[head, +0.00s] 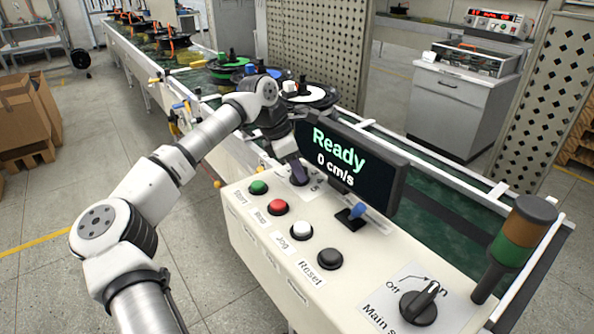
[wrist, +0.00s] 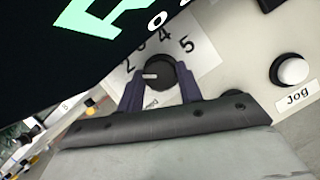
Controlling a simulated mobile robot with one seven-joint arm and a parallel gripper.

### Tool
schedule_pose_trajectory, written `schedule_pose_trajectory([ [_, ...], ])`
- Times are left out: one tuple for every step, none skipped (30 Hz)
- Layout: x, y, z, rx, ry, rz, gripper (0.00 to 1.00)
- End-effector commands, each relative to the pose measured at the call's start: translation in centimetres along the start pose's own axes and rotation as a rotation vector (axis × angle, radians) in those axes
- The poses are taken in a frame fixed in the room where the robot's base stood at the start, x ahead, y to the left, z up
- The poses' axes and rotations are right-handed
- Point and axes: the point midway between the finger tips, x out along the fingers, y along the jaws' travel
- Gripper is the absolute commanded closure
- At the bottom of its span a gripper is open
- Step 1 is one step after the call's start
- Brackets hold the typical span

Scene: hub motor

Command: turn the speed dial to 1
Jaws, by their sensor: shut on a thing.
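The speed dial (wrist: 161,67) is a round black knob with a white pointer mark, on a white scale plate (wrist: 205,58). The numbers 2 to 5 show around it; 1 cannot be seen. The pointer mark points left in the wrist view, a little below the 2. My gripper (wrist: 160,82) is shut on the dial, one dark finger on each side. In the head view my gripper (head: 299,174) reaches down behind the green button, and the dial is hidden.
The display (head: 345,165) reads "Ready, 0 cm/s" and stands close beside my gripper. Green (head: 258,187), red (head: 278,206), white (head: 301,228) and black (head: 330,258) buttons line the panel. The main switch (head: 420,303) is at the front right.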

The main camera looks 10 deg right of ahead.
Motion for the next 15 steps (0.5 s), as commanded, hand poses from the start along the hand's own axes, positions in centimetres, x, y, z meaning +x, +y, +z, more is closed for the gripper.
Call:
schedule_pose_trajectory([
  [0.29,-0.03,-0.25,-0.036,0.002,0.018,0.87],
  [0.30,-0.07,-0.25,-0.059,0.002,0.027,0.87],
  [0.29,-0.07,-0.23,-0.089,0.002,0.040,0.87],
  [0.28,-0.08,-0.21,-0.112,0.002,0.050,0.87],
  [0.30,-0.12,-0.20,-0.134,0.002,0.059,0.87],
  [0.31,-0.15,-0.21,-0.164,0.002,0.070,0.87],
  [0.30,-0.15,-0.22,-0.186,0.002,0.079,0.87],
  [0.27,-0.15,-0.21,-0.206,0.002,0.089,0.87],
  [0.27,-0.18,-0.20,-0.233,0.002,0.100,0.87],
  [0.28,-0.21,-0.20,-0.252,0.002,0.107,0.87],
  [0.29,-0.22,-0.19,-0.271,0.002,0.114,0.87],
  [0.27,-0.22,-0.17,-0.295,0.002,0.124,0.87],
  [0.25,-0.22,-0.15,-0.312,0.002,0.132,0.87],
  [0.24,-0.23,-0.13,-0.327,0.002,0.138,0.87],
  [0.24,-0.25,-0.12,-0.346,0.002,0.146,0.87],
])
